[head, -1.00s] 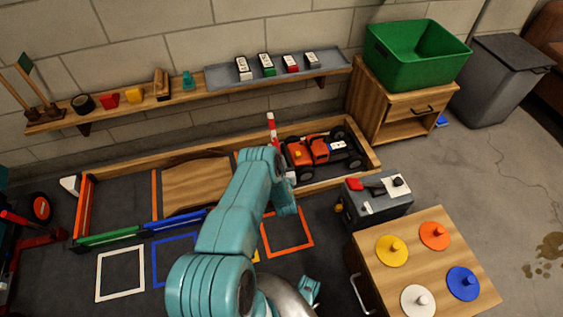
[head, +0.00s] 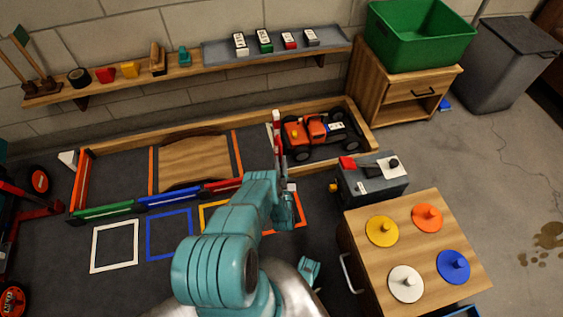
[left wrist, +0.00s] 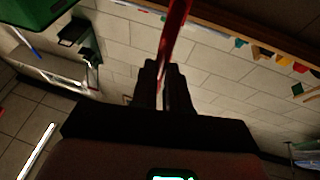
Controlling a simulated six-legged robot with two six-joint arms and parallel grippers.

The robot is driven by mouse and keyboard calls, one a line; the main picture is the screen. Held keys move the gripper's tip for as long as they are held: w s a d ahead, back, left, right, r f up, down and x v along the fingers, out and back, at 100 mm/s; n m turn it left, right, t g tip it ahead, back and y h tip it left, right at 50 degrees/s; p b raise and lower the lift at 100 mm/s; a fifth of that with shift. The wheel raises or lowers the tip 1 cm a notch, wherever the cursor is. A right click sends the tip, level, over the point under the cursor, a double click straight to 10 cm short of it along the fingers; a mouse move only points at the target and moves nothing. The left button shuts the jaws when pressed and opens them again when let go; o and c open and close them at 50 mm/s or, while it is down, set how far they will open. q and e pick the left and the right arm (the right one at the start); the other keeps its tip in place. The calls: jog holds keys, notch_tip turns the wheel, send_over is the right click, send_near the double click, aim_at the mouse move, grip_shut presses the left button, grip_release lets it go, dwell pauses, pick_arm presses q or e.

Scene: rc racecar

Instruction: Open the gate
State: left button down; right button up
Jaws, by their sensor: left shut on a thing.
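The red-and-white gate pole (head: 277,135) stands nearly upright in the head view, at the left end of the bay with the orange racecar (head: 312,130). My left gripper (head: 284,190) is at the lower part of this pole. In the left wrist view, its two dark fingers (left wrist: 163,85) are closed around a red bar (left wrist: 172,40), which runs up out of the picture. My left arm hides part of the floor and the area around the pole's foot. My right gripper does not show clearly.
A dark toolbox (head: 372,182) and a wooden cabinet (head: 440,230) with coloured knobbed discs stand to the right. Green (head: 104,212), blue (head: 170,197) and red (head: 222,186) low barriers line the track front. A shelf (head: 140,76) runs along the wall.

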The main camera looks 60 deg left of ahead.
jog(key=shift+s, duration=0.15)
pick_arm(q)
jog(key=c, duration=1.1)
grip_release()
jog(key=shift+r, duration=0.1)
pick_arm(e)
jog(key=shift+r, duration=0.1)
pick_arm(q)
notch_tip(320, 180, up, 20)
jog(key=p, duration=1.9)
jog(key=shift+p, duration=0.35)
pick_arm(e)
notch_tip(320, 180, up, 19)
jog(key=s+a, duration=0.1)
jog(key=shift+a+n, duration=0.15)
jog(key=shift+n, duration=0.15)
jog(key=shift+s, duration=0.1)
